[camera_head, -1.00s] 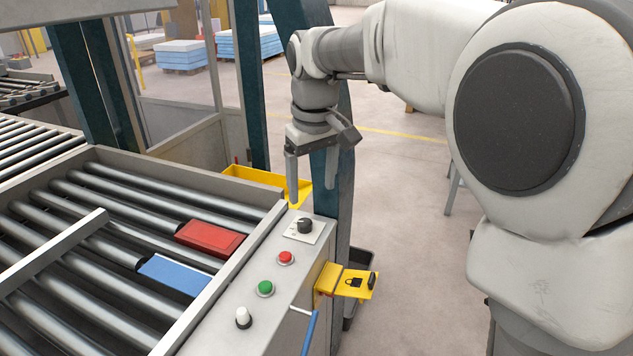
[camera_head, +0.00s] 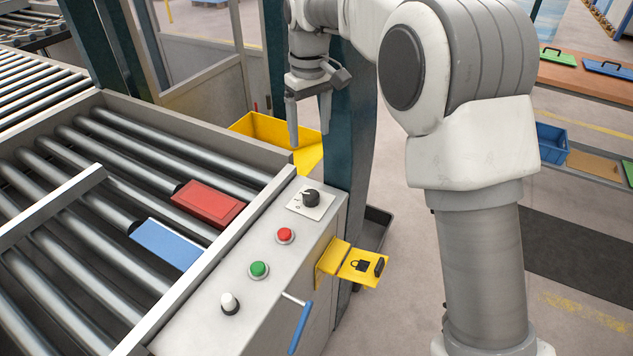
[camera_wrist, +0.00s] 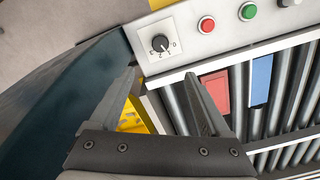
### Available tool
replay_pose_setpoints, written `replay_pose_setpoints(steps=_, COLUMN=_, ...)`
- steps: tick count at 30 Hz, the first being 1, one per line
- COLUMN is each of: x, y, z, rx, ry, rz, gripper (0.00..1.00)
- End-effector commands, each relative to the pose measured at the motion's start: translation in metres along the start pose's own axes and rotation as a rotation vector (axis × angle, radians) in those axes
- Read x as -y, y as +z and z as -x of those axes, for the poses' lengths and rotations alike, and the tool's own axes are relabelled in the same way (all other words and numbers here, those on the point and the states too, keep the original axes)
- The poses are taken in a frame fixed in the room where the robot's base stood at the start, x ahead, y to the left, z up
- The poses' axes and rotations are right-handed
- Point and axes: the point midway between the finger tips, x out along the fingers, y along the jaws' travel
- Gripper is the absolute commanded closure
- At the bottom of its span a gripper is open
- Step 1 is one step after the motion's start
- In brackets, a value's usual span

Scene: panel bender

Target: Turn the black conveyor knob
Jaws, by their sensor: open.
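The black conveyor knob (camera_head: 311,198) sits on a white square plate at the far end of the grey control panel (camera_head: 228,268). In the wrist view the knob (camera_wrist: 160,43) shows on its dial plate with small marks, ahead of the fingertips. My gripper (camera_head: 309,138) points down, above and behind the knob in the head view, apart from it. In the wrist view my gripper (camera_wrist: 161,76) has its two fingers spread with nothing between them but the yellow bin and rollers below.
Red (camera_head: 285,236), green (camera_head: 258,270) and white (camera_head: 230,303) buttons line the panel. A blue-green post (camera_head: 350,130) stands close to my gripper. Red (camera_head: 207,204) and blue (camera_head: 166,244) blocks lie on the rollers.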

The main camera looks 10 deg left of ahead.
Motion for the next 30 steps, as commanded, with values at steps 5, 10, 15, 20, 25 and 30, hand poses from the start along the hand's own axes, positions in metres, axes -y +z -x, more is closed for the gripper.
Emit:
replay_pose_setpoints(steps=5, x=0.001, y=0.000, z=-0.014, rx=0.004, ry=-0.001, rz=0.002, gripper=0.19)
replay_pose_setpoints(steps=10, x=0.001, y=0.000, z=-0.047, rx=0.006, ry=-0.002, rz=0.002, gripper=0.19)
replay_pose_setpoints(steps=15, x=0.001, y=0.000, z=-0.084, rx=0.006, ry=-0.002, rz=0.002, gripper=0.19)
replay_pose_setpoints(steps=20, x=0.001, y=0.001, z=-0.119, rx=0.006, ry=-0.002, rz=0.002, gripper=0.19)
replay_pose_setpoints(steps=25, x=0.001, y=0.001, z=-0.150, rx=0.005, ry=-0.002, rz=0.002, gripper=0.19)
replay_pose_setpoints(steps=30, x=0.001, y=0.000, z=-0.168, rx=0.002, ry=-0.001, rz=0.002, gripper=0.19)
